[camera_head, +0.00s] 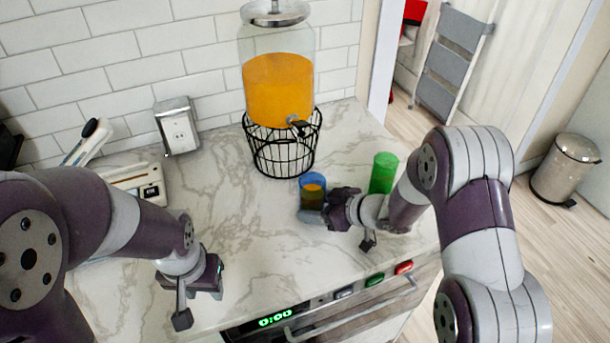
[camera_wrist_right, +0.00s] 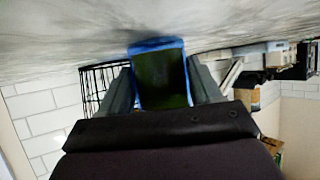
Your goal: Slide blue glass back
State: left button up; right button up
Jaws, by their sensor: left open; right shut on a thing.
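The blue glass (camera_head: 312,189) stands on the marble counter with orange-brown liquid showing in it, in front of the drink dispenser. My right gripper (camera_head: 322,208) is shut on the blue glass, reaching it from the right. In the right wrist view the blue glass (camera_wrist_right: 160,75) sits between the two grey fingers, one on each side. My left gripper (camera_head: 203,287) is open and empty over the counter's front left. Its fingers are partly hidden from the head camera.
The dispenser (camera_head: 278,90) of orange drink stands on a black wire stand (camera_head: 283,150) behind the glass, its tap facing forward. A green glass (camera_head: 383,173) stands to the right, close to my right arm. A toaster-like appliance (camera_head: 135,183) is at the left. The middle counter is clear.

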pick_arm(q)
jog(key=shift+f+b, duration=0.65)
jog(key=shift+f, duration=0.05)
pick_arm(e)
jog(key=shift+s+a, duration=0.6)
jog(key=shift+a, duration=0.85)
jog(key=shift+s+a, duration=0.65)
jog(key=shift+a, duration=0.75)
jog(key=shift+s+a, duration=0.6)
jog(key=shift+a, duration=0.85)
pick_arm(q)
jog(key=shift+f+b, duration=0.75)
jog(key=shift+b, duration=0.05)
pick_arm(e)
jog(key=shift+s+a, duration=0.5)
jog(key=shift+a, duration=0.65)
jog(key=shift+s+a, duration=0.45)
jog(key=shift+a, duration=0.75)
jog(key=shift+s+a, duration=0.5)
jog(key=shift+a, duration=0.65)
pick_arm(q)
jog(key=shift+r, duration=0.2)
pick_arm(e)
jog(key=o, duration=0.9)
jog(key=shift+c, duration=0.2)
jog(key=shift+d, duration=0.1)
